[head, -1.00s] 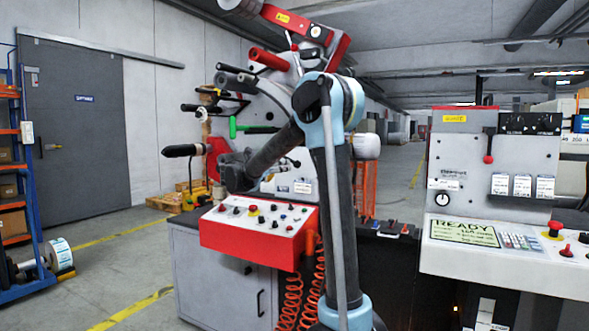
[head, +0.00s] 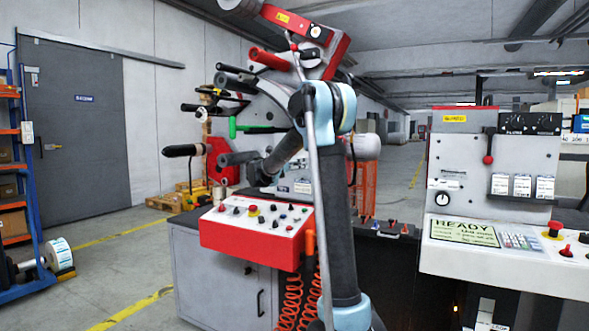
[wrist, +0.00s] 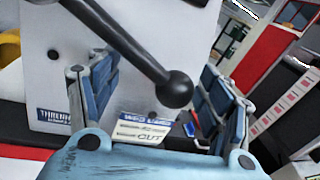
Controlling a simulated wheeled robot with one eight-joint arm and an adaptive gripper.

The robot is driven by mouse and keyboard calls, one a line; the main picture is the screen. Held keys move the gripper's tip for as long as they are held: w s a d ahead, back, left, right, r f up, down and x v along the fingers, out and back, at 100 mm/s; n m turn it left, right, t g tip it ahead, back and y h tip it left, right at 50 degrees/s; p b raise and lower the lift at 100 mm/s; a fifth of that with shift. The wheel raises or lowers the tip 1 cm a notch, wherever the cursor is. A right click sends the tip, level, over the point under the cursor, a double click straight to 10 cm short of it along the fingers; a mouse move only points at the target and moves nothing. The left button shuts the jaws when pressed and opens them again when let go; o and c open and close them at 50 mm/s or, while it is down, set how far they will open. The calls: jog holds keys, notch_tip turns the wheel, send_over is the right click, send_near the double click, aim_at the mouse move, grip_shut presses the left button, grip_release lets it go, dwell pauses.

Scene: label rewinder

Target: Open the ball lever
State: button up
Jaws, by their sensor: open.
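The ball lever (wrist: 175,89) is a black rod ending in a round black ball, in front of a pale grey machine panel (wrist: 45,95). In the wrist view its rod runs from the upper left down to the ball near the middle. My gripper (wrist: 157,80) is open, with blue-grey fingers at left and right. The ball appears between them in the picture; no contact shows, and I cannot tell its depth. A white label is below the ball. In the head view my forearm end (head: 262,171) is at the left machine's panel; the fingers and this lever cannot be made out there.
A red-and-white control box (head: 256,232) with knobs stands below my forearm. A black roller (head: 183,151) and a green bar (head: 252,128) jut out nearby. The right machine (head: 470,145) has a separate red-ball lever (head: 488,158).

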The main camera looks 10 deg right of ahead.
jog(key=c, duration=1.6)
jog(key=shift+r, duration=0.1)
jog(key=shift+d+r, duration=0.1)
jog(key=shift+c, duration=0.2)
